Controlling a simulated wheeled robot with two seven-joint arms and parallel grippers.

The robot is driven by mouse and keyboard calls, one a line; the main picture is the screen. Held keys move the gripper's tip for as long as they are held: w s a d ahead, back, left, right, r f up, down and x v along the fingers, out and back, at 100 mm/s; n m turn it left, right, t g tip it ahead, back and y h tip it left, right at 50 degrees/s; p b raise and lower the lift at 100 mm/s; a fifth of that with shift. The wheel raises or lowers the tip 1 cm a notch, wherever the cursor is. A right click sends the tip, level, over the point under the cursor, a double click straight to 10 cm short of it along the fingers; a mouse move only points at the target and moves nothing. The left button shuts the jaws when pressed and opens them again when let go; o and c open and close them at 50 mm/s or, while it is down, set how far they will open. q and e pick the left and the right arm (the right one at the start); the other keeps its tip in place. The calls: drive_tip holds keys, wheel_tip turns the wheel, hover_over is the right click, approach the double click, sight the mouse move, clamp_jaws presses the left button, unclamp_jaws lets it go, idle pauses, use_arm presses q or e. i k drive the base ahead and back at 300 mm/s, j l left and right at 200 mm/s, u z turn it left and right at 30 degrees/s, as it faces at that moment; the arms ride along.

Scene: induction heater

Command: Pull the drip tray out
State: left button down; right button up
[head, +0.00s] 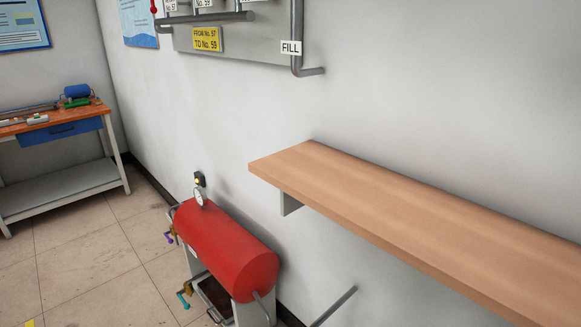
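A red cylindrical tank (228,245) stands on a pale frame on the floor, against the wall. Beneath it is a dark, flat, tray-like part (216,294), which looks like the drip tray. A small dark loop like a handle (213,315) shows at its front, near the bottom of the picture. The tank and frame hide much of this part, and I cannot tell how far in it sits. Neither of my grippers is in view.
A wooden shelf (420,215) juts from the wall at the right, higher than the tank. Teal (183,299) and purple (169,237) valve handles stick out at the tank's left. A workbench (60,130) stands at the far left. Floor left of the tank is clear.

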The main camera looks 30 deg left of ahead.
sight(220, 300)
drive_tip(key=u, duration=1.55)
drive_tip(key=i+j+z, duration=0.3)
drive_tip(key=i+j, duration=0.15)
drive_tip(key=j, duration=0.25)
drive_tip(key=i+j+z, duration=0.15)
drive_tip(key=j, duration=0.2)
drive_tip(key=i+j+z, duration=0.15)
drive_tip(key=j, duration=0.3)
drive_tip(key=i+l, duration=0.05)
drive_tip(key=i, duration=0.05)
